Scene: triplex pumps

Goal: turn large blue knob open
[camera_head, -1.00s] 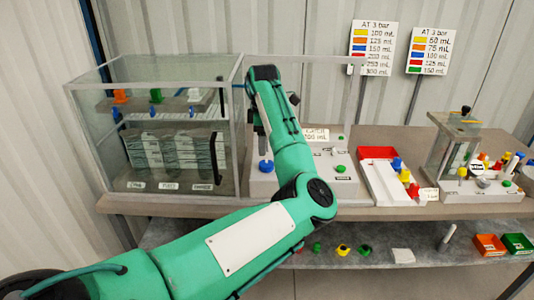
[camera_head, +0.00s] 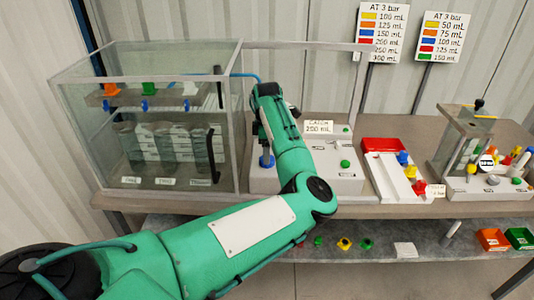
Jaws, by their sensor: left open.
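A blue knob (camera_head: 267,162) stands on the white panel (camera_head: 345,185) in the middle of the table and shows just left of my left forearm. My left gripper (camera_head: 265,144) points down from the wrist and is largely hidden behind the forearm. Its end is close above the blue knob. I cannot tell whether it touches the knob. The gripper is open. My right gripper is not in view.
A glass case (camera_head: 150,125) with small blue, orange and green parts stands close left of my arm. A green knob (camera_head: 345,163) and a "CATCH" label (camera_head: 318,127) are on the panel's right. A red tray (camera_head: 383,145) and a clear-walled unit (camera_head: 455,150) stand farther right.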

